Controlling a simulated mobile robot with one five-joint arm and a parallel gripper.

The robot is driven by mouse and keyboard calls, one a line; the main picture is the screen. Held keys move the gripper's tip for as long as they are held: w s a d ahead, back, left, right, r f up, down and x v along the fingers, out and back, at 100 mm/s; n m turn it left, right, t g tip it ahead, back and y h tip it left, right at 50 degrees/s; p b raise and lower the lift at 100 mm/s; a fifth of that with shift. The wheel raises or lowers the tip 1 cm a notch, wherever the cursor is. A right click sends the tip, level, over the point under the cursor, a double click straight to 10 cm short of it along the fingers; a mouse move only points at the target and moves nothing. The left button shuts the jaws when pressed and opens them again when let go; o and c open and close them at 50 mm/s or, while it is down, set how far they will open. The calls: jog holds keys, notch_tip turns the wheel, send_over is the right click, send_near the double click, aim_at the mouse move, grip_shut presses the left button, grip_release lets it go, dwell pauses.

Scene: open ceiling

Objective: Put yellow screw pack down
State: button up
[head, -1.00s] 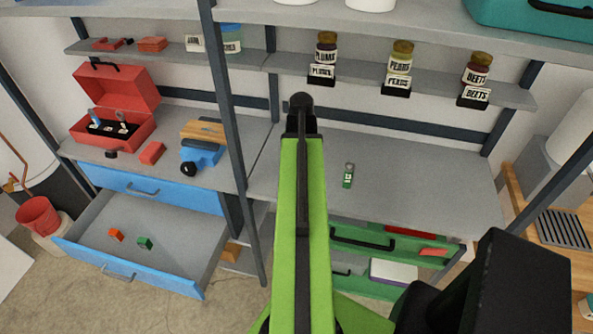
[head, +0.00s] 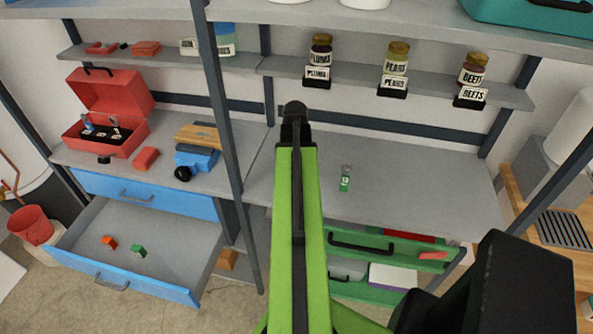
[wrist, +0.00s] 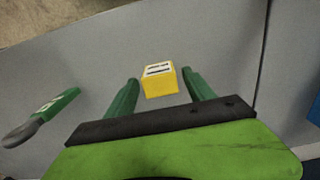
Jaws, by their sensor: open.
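The yellow screw pack (wrist: 160,82), a small box with a white label, shows in the wrist view on the grey worktop (wrist: 205,45). My gripper (wrist: 161,84) is open, with its two green fingers on either side of the pack. Narrow gaps show between the pack and the fingers. In the head view my green arm hides the pack and the gripper.
Labelled jars (head: 396,62) stand on the shelf above. Open green drawers (head: 390,249) are below. An open blue drawer (head: 165,250) and red toolbox (head: 108,122) are at left.

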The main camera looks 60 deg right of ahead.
notch_tip(320, 180, up, 12)
jog(key=p, duration=1.2)
jog(key=shift+r, duration=0.15)
